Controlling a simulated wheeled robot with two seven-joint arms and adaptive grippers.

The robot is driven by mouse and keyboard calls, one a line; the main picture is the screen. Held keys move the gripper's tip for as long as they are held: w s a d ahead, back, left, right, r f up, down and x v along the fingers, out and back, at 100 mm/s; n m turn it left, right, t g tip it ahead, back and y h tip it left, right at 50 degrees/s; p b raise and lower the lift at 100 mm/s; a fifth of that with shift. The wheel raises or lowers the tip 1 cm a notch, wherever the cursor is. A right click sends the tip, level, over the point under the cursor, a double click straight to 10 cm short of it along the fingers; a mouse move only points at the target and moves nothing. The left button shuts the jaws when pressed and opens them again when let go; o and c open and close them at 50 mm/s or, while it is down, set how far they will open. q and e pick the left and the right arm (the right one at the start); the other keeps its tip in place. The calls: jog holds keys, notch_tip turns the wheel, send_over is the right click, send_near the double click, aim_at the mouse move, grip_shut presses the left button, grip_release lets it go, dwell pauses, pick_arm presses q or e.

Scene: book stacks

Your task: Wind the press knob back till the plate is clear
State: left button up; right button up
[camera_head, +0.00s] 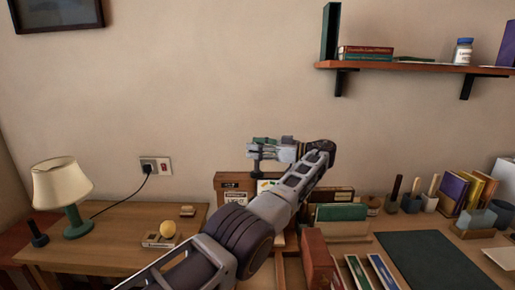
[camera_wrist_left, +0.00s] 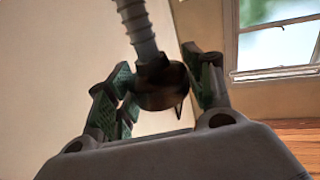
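In the left wrist view the press knob (camera_wrist_left: 162,88) is a dark round knob on a grey threaded screw (camera_wrist_left: 138,28). My left gripper (camera_wrist_left: 160,92) has its green-padded fingers on both sides of the knob and looks closed against it. In the head view my left gripper (camera_head: 262,150) is raised above the back of the desk, in front of the wall. My left arm hides much of what stands below. I cannot make out the press plate in either view. My right gripper is not in view.
A lamp (camera_head: 62,185), a yellow ball (camera_head: 167,229) and a wall socket (camera_head: 155,166) are at the left. A wall shelf (camera_head: 420,67) is at upper right. Books (camera_head: 455,190), pots and a dark mat (camera_head: 430,262) fill the desk's right side.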

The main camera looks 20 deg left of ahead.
pick_arm(q)
jog(key=o, duration=0.3)
jog(key=shift+a+f, duration=0.2)
jog(key=shift+d+r, duration=0.1)
jog(key=shift+r, duration=0.05)
jog(key=shift+r, duration=0.25)
